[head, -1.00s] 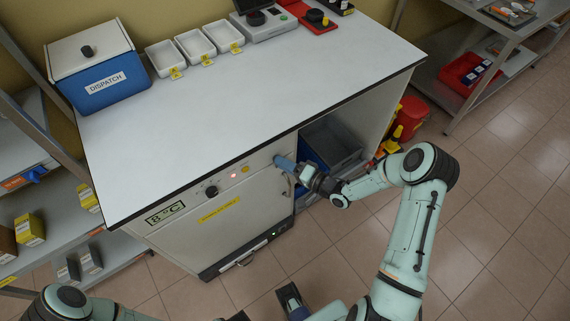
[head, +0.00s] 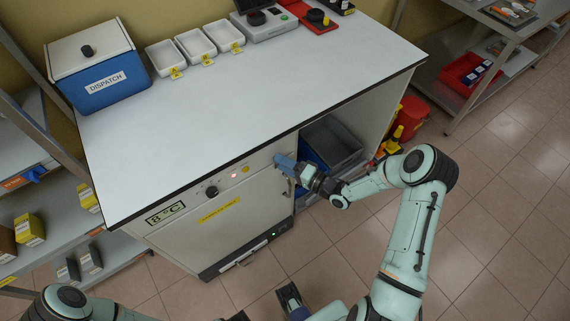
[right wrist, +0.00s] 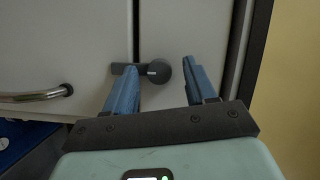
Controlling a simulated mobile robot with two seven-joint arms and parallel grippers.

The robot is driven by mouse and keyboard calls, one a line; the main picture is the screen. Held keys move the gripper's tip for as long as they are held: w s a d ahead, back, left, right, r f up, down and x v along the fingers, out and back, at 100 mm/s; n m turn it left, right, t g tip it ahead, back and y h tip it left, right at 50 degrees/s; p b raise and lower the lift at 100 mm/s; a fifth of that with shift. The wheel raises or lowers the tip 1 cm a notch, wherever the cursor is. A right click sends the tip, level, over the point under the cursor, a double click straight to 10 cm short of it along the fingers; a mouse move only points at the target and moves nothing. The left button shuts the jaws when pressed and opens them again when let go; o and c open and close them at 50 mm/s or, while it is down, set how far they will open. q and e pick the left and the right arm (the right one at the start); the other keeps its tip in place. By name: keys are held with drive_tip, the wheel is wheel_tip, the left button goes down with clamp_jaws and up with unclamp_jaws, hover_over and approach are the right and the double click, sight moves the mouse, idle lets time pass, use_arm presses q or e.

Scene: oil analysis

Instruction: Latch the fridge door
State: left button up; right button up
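The fridge (head: 222,222) stands under the counter, and its white door (head: 262,208) looks shut. A dark latch (right wrist: 158,72) shows in the right wrist view, with a round knob and a short bar lying across the seam beside the door. My right gripper (head: 284,164) is at the upper right corner of the fridge front. In the right wrist view its blue fingers (right wrist: 162,86) are apart, one on each side of the knob; the left finger overlaps the bar. Contact cannot be told. The latch is hidden in the head view. My left gripper is only partly visible at the bottom edge.
A metal door handle (right wrist: 38,96) is left of the latch. The counter (head: 250,95) overhangs the fridge, with a dispatch box (head: 95,70) and white trays (head: 195,44) on it. Grey crates (head: 332,145) stand right of the fridge. The floor in front is clear.

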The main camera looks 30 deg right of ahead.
drive_tip(key=shift+s, duration=0.1)
drive_tip(key=v, duration=1.3)
drive_tip(key=shift+s, duration=0.15)
drive_tip(key=a+f+n+g+h+p, duration=0.1)
drive_tip(key=a+f+g+h+p, duration=0.2)
drive_tip(key=a+f+g, duration=0.55)
use_arm(q)
wheel_tip(320, 180, up, 7)
drive_tip(key=w+p, duration=0.2)
drive_tip(key=p, duration=0.1)
drive_tip(key=shift+w+f, duration=0.15)
drive_tip(key=shift+w, duration=0.15)
use_arm(e)
drive_tip(key=s+a+f+n+g, duration=0.2)
drive_tip(key=s+a+f+g, duration=0.1)
drive_tip(key=s, duration=0.6)
drive_tip(key=s+a+f+n+g+h, duration=0.1)
drive_tip(key=s+a+f+n+g, duration=0.2)
drive_tip(key=s+a+g, duration=0.2)
drive_tip(key=s+a, duration=0.3)
drive_tip(key=s, duration=0.1)
drive_tip(key=shift+s+a, duration=0.25)
